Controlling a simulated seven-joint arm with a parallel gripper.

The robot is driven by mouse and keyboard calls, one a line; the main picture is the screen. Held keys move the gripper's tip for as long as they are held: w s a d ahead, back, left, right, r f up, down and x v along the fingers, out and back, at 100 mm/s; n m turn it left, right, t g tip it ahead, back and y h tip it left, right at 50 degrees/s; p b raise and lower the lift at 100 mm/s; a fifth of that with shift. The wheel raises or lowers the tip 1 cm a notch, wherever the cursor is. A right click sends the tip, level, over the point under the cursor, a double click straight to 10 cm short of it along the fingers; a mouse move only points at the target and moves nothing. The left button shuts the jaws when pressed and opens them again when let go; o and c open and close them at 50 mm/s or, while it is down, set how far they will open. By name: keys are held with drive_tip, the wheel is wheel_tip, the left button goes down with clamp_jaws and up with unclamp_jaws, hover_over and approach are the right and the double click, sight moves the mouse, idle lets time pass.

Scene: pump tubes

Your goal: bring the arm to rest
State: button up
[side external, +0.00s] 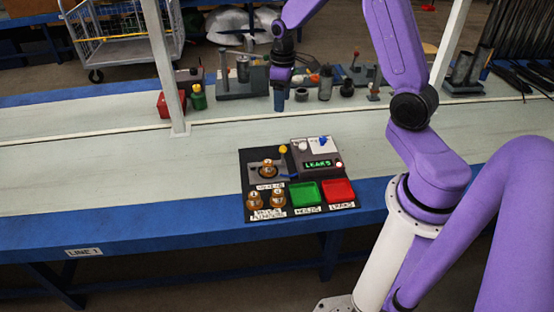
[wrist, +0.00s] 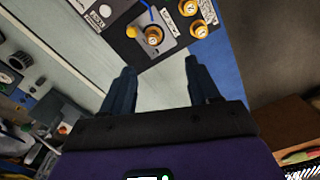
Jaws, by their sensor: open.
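My gripper (side external: 281,98) hangs over the far side of the pale bench, beyond the dark test board (side external: 245,160). In the wrist view my gripper (wrist: 160,85) shows two dark fingers spread apart with nothing between them. One brass pump tube (side external: 268,167) stands in the fixture on the board, and it also shows in the wrist view (wrist: 153,36). Two more brass tubes stand at the board's front left; one is the left tube (side external: 253,200) and the other the right tube (side external: 278,198). The green tray (side external: 307,193) and red tray (side external: 339,191) look empty.
A display (side external: 319,163) on the board reads "LEAKS" in green. Several tools and fittings stand along the back, including a grey vise-like block (side external: 240,82) and a red bin (side external: 171,104). A white post (side external: 163,65) rises at the left. The bench left of the board is clear.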

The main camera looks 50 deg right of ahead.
drive_tip(key=s+a+r+n, duration=0.2)
drive_tip(key=s+a+r, duration=0.1)
drive_tip(key=s+a, duration=0.4)
drive_tip(key=s+a+r+n, duration=0.25)
drive_tip(key=s+a, duration=0.25)
drive_tip(key=a, duration=0.4)
drive_tip(key=s+a+r+n, duration=0.1)
drive_tip(key=s+n, duration=0.1)
drive_tip(key=s, duration=0.6)
drive_tip(key=s+a+r+n, duration=0.1)
drive_tip(key=s, duration=0.8)
drive_tip(key=shift+r+n, duration=0.3)
drive_tip(key=shift+n, duration=0.05)
